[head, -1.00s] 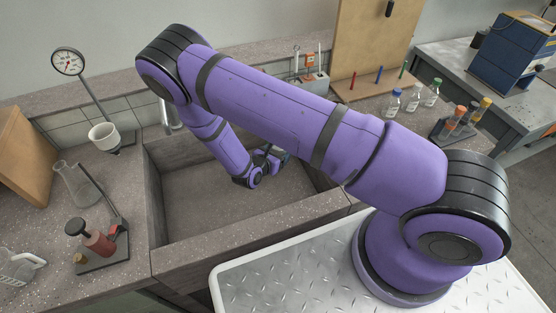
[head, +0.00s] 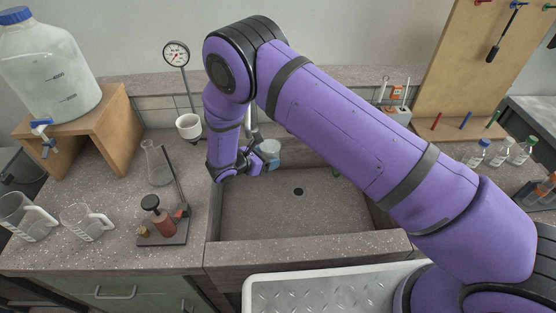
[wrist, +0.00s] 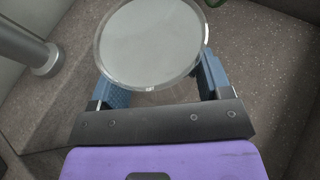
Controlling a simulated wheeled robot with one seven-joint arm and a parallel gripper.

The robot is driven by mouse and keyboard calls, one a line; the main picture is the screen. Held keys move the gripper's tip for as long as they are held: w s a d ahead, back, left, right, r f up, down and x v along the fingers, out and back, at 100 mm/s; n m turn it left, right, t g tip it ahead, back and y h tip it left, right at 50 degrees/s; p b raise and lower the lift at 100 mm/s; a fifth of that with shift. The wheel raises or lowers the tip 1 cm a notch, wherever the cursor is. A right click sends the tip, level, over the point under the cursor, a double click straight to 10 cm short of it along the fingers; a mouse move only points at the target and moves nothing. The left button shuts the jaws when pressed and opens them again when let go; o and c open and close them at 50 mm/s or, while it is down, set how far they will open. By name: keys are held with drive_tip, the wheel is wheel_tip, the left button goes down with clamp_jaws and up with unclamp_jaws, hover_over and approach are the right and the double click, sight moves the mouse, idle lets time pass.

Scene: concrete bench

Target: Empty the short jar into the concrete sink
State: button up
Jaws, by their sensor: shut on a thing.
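My gripper (head: 258,160) is shut on the short jar (head: 268,149), over the back left part of the concrete sink (head: 320,246). In the wrist view my gripper (wrist: 156,88) has one blue finger on each side of the jar (wrist: 152,42). The jar's round glass rim faces the camera, and pale grey contents fill the circle inside it. I cannot tell exactly how far the jar is tilted. The sink floor looks bare, with a dark drain (head: 298,191). My arm hides part of the sink's right side.
A metal tap (head: 252,118) stands close behind the jar. Left of the sink are a flask (head: 157,165), a stand with a red part (head: 163,222), two glass jugs (head: 85,222) and a large bottle (head: 50,75) on a wooden stand. Small bottles (head: 500,152) stand right.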

drive_tip(key=shift+s+d+r+m+t+y, duration=0.6)
drive_tip(key=shift+s+d+r+m, duration=0.15)
drive_tip(key=shift+m, duration=0.25)
drive_tip(key=shift+s+d+r+m+t+y, duration=0.2)
drive_tip(key=shift+s+d+m+t+y, duration=0.2)
drive_tip(key=shift+s+d+m, duration=0.15)
drive_tip(key=shift+s+d+m, duration=0.2)
drive_tip(key=shift+m, duration=0.15)
drive_tip(key=shift+s+d+r, duration=0.15)
drive_tip(key=shift+s+d, duration=0.05)
drive_tip(key=shift+s+m, duration=0.1)
drive_tip(key=shift+m, duration=0.2)
drive_tip(key=shift+r+m+t+y, duration=0.1)
drive_tip(key=shift+m+t+y, duration=0.5)
drive_tip(key=shift+m+t, duration=0.1)
drive_tip(key=shift+m+t+y, duration=0.3)
drive_tip(key=shift+m+t, duration=0.2)
drive_tip(key=shift+m, duration=0.3)
drive_tip(key=shift+m+t+y, duration=0.3)
drive_tip(key=shift+m+t, duration=0.3)
drive_tip(key=shift+m, duration=0.2)
drive_tip(key=shift+s+d+f+m+t, duration=0.2)
drive_tip(key=shift+f+m+t, duration=0.15)
drive_tip(key=shift+m, duration=0.3)
drive_tip(key=shift+s+d+f+m+t, duration=0.15)
drive_tip(key=shift+f+m+t, duration=0.2)
drive_tip(key=shift+m, duration=0.3)
